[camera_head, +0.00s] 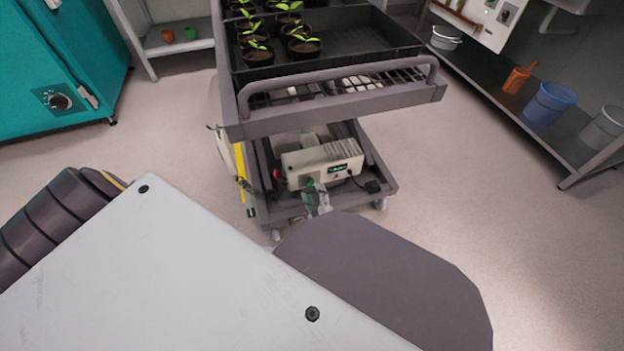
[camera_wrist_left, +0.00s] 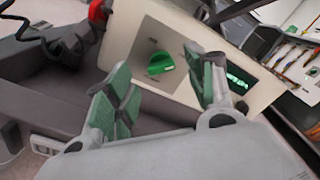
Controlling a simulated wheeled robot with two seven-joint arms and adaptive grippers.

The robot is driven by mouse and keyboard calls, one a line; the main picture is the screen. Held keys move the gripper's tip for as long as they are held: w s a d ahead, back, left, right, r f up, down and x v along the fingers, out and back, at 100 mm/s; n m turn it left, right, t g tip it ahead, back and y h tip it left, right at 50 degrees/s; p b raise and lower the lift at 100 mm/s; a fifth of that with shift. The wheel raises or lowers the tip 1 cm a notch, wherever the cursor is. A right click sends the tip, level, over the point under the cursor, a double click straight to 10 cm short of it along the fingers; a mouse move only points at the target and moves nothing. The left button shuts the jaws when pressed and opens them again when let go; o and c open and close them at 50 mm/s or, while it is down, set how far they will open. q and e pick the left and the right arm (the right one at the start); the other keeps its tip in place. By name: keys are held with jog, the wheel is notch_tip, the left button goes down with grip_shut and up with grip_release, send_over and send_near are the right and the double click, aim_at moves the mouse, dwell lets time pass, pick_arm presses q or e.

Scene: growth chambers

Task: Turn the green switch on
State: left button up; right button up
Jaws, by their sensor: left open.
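The green switch (camera_wrist_left: 160,62) is a round knob on the front panel of a beige box (camera_wrist_left: 150,35) in the left wrist view. In the head view the beige box (camera_head: 318,163) sits on the lower shelf of a cart, with a lit green display (camera_head: 337,169). My left gripper (camera_wrist_left: 160,95) is open in the wrist view, its green-padded fingers spread on either side of the knob, with no clear contact. In the head view the left gripper (camera_head: 317,198) is small, in front of the box. My right gripper is not in view.
The cart (camera_head: 340,118) carries a dark tray of potted seedlings (camera_head: 275,35) above the box. A red part (camera_wrist_left: 98,12) and a black cable lie left of the knob. A shelf with buckets (camera_head: 550,102) stands right, a teal cabinet (camera_head: 50,65) left. Floor is clear between.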

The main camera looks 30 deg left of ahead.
pick_arm(q)
jog(key=shift+v, duration=1.9)
jog(key=shift+r, duration=0.1)
